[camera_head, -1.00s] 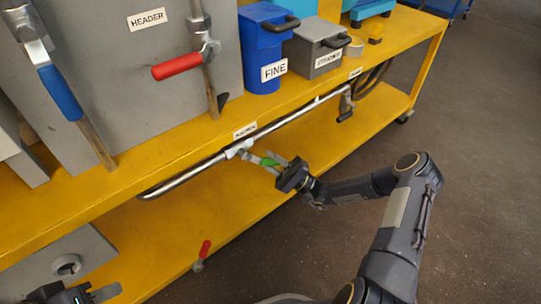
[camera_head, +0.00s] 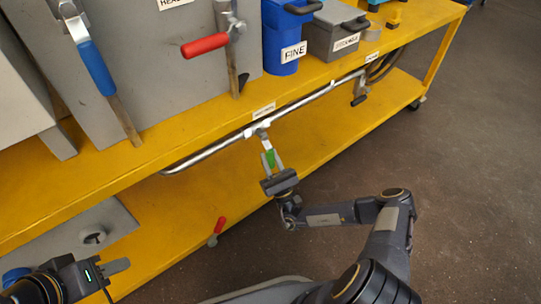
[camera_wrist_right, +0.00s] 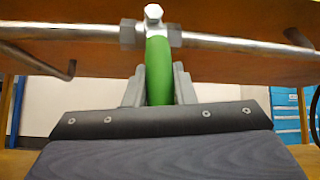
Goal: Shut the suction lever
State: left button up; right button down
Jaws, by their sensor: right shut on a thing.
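The green-handled lever (camera_head: 270,158) is on the valve of the steel pipe (camera_head: 215,150) that runs under the front edge of the yellow upper shelf. A small white label (camera_head: 264,110), too small to read, is on the shelf edge above it. My right gripper (camera_head: 273,168) is shut on the green handle. In the right wrist view the green handle (camera_wrist_right: 158,75) stands between both fingers and lies across the pipe (camera_wrist_right: 225,42). My left gripper (camera_head: 118,267) is at the lower left, away from the lever; its jaw opening is unclear.
A red-handled lever (camera_head: 207,44) and a blue-handled lever (camera_head: 96,68) are on the grey vessel above. Another red handle (camera_head: 220,225) is low at the lower shelf. A blue FINE container (camera_head: 284,40) and a grey box (camera_head: 334,30) stand on the upper shelf. The floor (camera_head: 470,200) at right is clear.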

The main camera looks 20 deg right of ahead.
pick_arm(q)
jog(key=shift+s+a+r, duration=0.1)
jog(key=shift+a+r, duration=0.15)
jog(key=shift+a, duration=0.15)
pick_arm(e)
jog(key=shift+s+a+m+h, duration=0.1)
jog(key=shift+a+m+h, duration=0.1)
jog(key=shift+m+h, duration=0.4)
jog(key=shift+s+a+m+h, duration=0.1)
jog(key=shift+a+m+h, duration=0.1)
jog(key=shift+m+h, duration=0.4)
jog(key=c, duration=1.2)
grip_release()
pick_arm(q)
jog(key=shift+r+p, duration=0.55)
jog(key=shift+p, duration=0.15)
pick_arm(e)
jog(key=v, duration=0.7)
jog(key=shift+s+f, duration=0.2)
jog(key=shift+f, duration=0.15)
jog(key=shift+r, duration=0.15)
